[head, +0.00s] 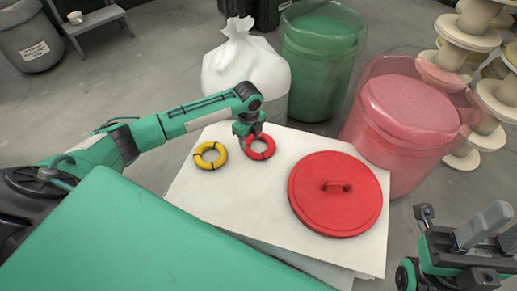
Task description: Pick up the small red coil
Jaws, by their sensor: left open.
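The small red coil (262,153) lies flat on the white table (234,191), towards its far left part. My left gripper (248,135) is directly over the coil's upper left side, pointing down, and is open. The gripper hides part of the coil's far edge. I cannot tell whether the fingers touch the coil. A yellow coil (210,156) with dark bands lies to the left of the red one, apart from it.
A red round lid (335,193) with a handle lies on the table's right side. Behind the table stand a white bag (246,68), a green bin (317,70) and a red translucent bin (405,115). Pale spools (468,38) are stacked at the right. The front left tabletop is bare.

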